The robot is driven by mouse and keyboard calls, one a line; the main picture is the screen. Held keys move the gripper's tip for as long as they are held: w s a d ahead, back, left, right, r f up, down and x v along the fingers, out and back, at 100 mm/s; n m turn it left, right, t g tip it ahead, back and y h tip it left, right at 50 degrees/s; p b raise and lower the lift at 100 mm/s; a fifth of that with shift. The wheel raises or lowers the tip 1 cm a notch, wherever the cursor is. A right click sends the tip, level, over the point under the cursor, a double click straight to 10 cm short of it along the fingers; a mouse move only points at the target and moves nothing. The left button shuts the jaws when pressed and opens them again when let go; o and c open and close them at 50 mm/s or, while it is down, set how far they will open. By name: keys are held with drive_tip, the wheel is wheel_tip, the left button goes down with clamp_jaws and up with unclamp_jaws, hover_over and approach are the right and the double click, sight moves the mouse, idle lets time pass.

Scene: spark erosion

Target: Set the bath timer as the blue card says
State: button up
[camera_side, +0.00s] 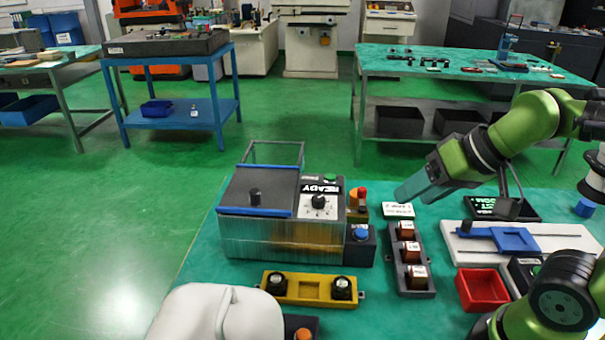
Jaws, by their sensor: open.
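The bath (262,232) is a box with a grey lid, blue edges and a black lid knob. On its right end is a white panel with a black dial (319,201) under a sign reading READY; the dial's setting is too small to read. A small pale card (398,210) with dark print lies right of the bath; its print is not legible. I cannot make out a clearly blue card. My gripper (405,192) reaches in from the right, just above and behind the pale card, apart from the dial. It is open; nothing shows in it.
A black rack (411,279) with brown blocks stands right of the bath. A yellow holder (309,288) is in front. A blue button box (360,245) and a red-topped switch (358,197) adjoin the bath. A red tray (482,289) and white slide board (520,237) are right.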

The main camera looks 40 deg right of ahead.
drive_tip(key=w+a+r+n+g, duration=0.1)
drive_tip(key=w+r+n+g, duration=0.2)
drive_tip(key=w, duration=0.5)
wheel_tip(320, 180, up, 4)
drive_tip(key=n+g+h, duration=0.2)
drive_tip(key=n+g, duration=0.2)
drive_tip(key=n, duration=2)
hover_over(319, 198)
wheel_tip(319, 198, down, 17)
drive_tip(key=shift+f, duration=0.1)
drive_tip(key=c, duration=1.1)
drive_tip(key=shift+o, duration=0.2)
